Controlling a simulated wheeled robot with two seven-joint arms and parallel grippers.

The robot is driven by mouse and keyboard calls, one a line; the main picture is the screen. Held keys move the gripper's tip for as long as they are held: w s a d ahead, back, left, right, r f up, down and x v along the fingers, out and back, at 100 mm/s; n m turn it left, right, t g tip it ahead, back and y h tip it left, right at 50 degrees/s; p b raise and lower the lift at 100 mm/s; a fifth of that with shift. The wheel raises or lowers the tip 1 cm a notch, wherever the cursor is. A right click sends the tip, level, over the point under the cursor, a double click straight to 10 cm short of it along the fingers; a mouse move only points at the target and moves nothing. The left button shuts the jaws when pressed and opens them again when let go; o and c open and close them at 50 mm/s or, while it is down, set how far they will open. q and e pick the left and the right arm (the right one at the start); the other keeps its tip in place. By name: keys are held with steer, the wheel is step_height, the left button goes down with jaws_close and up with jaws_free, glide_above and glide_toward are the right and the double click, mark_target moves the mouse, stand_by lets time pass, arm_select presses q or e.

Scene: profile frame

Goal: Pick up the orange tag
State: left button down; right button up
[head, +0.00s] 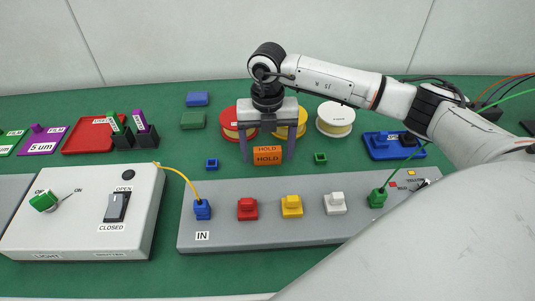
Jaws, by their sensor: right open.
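The orange tag (267,159) stands on the green table in the middle of the head view, with HOLD written on it. My right gripper (267,155) comes down over it from above. Its two fingers are apart, one to the left and one to the right of the tag. It is open, and I cannot tell whether either finger touches the tag. My left gripper is not in view.
A grey panel (318,233) with coloured plugs lies in front of the tag. Red (229,121), yellow (300,118) and white (335,120) spools stand behind. Small blue (211,164) and green (320,158) pieces flank the gripper. A white switch box (75,235) is at left.

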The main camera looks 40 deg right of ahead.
mark_target(268, 149)
steer(key=c, duration=1.1)
step_height(268, 149, up, 10)
steer(key=shift+b, duration=0.3)
steer(key=shift+c, duration=0.2)
